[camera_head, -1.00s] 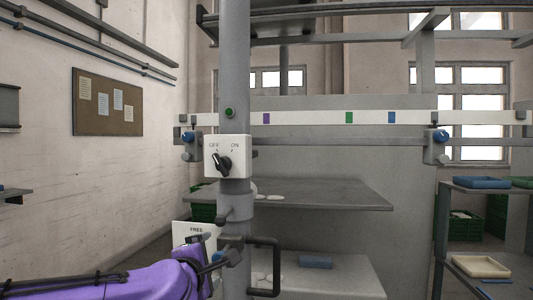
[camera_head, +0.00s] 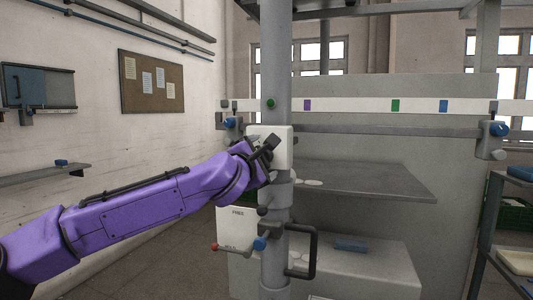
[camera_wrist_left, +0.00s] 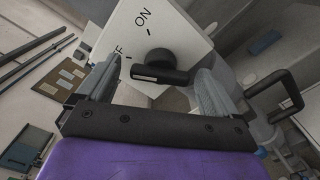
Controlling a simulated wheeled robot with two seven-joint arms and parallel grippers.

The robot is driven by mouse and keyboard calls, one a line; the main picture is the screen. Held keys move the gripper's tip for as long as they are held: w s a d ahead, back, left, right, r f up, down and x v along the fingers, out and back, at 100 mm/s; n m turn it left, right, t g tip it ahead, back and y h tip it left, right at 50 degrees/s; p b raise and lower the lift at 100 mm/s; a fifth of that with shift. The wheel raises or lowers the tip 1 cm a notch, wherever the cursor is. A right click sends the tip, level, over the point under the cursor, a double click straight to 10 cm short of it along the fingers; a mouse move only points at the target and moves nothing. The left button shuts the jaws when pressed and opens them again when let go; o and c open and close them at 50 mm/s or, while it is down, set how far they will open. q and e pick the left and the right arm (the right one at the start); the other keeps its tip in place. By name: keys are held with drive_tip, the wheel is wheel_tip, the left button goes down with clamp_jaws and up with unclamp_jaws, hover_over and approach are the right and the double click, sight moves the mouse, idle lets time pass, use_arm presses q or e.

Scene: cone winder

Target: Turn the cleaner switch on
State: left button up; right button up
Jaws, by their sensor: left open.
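The cleaner switch is a white box (camera_head: 284,153) on the grey column, partly hidden behind my left gripper in the head view. In the left wrist view the box (camera_wrist_left: 180,35) shows its ON label and part of OFF. Its black knob (camera_wrist_left: 163,66) has a white-marked handle pointing toward the OFF side. My left gripper (camera_head: 268,147) is at the front of the box. In the left wrist view the left gripper (camera_wrist_left: 158,84) is open, with one finger on each side of the knob; contact cannot be told. My right gripper is not in view.
A green button (camera_head: 270,104) sits on the column above the box. Below are a FREE sign (camera_head: 238,222), a lever with a red knob (camera_head: 215,247) and a black handle (camera_head: 312,252). A grey shelf (camera_head: 370,180) extends to the right.

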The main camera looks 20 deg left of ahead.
use_arm(q)
drive_tip(key=shift+a, duration=0.1)
drive_tip(key=c, duration=1.1)
drive_tip(key=shift+o, duration=0.4)
drive_tip(key=shift+d, duration=0.5)
drive_tip(key=shift+a+m, duration=0.2)
drive_tip(key=shift+m, duration=0.1)
drive_tip(key=m+p, duration=0.3)
drive_tip(key=m, duration=0.1)
drive_tip(key=m+p, duration=0.3)
drive_tip(key=shift+a+r+m, duration=0.1)
drive_tip(key=shift+a+m, duration=0.1)
drive_tip(key=shift+m, duration=0.2)
drive_tip(key=shift+a+m+p, duration=0.1)
drive_tip(key=shift+m+p, duration=0.9)
drive_tip(key=shift+m, duration=0.7)
